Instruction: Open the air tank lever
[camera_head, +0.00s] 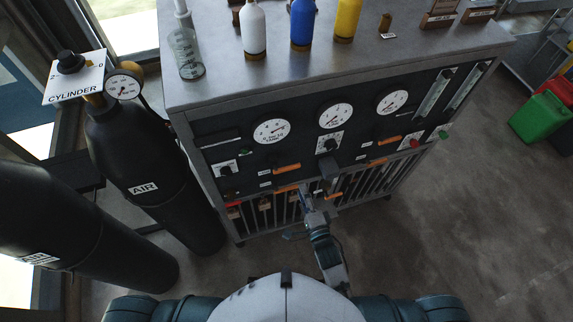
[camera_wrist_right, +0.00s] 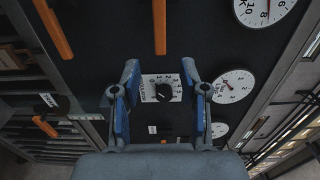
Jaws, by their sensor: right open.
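A tall black air tank (camera_head: 140,185) with an AIR label stands left of the grey control cabinet in the head view. On its top are a small gauge (camera_head: 123,86) and a black knob (camera_head: 70,62) over a CYLINDER plate (camera_head: 75,79). The cabinet's black front carries several orange levers, one (camera_head: 287,167) under the left gauge; I cannot tell which serves the tank. My right gripper (camera_head: 306,198) is at the lower middle of that front. In the wrist view it (camera_wrist_right: 163,92) is open and empty, with a numbered dial knob (camera_wrist_right: 162,90) beyond its fingers. My left gripper is out of view.
A second black tank (camera_head: 75,235) is at the lower left. White, blue (camera_head: 302,25) and yellow bottles and a glass flask (camera_head: 187,52) stand on the cabinet top. Orange levers (camera_wrist_right: 160,27) and gauges (camera_wrist_right: 232,86) surround the dial. Floor at the right is clear before the green bin (camera_head: 540,118).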

